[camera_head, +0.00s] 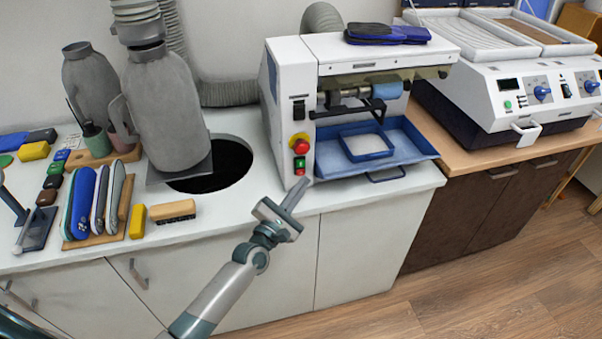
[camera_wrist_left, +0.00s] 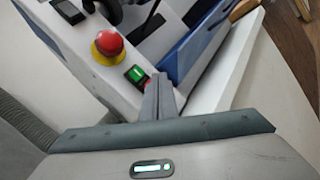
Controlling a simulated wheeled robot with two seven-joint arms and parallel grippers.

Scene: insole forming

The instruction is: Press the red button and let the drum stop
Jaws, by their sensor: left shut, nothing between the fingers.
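The white grinding machine (camera_head: 291,75) stands on the counter. A large red mushroom button (camera_head: 299,145) on a yellow base is on its front; it also shows in the left wrist view (camera_wrist_left: 109,43). Below it is a small switch with a green button (camera_head: 299,162) above a red one (camera_head: 300,171). The green button shows in the wrist view (camera_wrist_left: 137,74); the small red one is partly hidden by my fingers. My left gripper (camera_head: 303,183) is shut and empty, its tips just below and close to the switch; contact cannot be told. The drum with a blue roller (camera_head: 388,90) sits under the hood; whether it spins cannot be told.
A blue tray (camera_head: 407,145) lies below the drum, right of the buttons. Blue insoles (camera_head: 386,34) lie on top of the machine. A round hole (camera_head: 232,160) opens in the counter at left, beside a grey canister (camera_head: 165,105). Insoles (camera_head: 83,202) stand in a rack further left.

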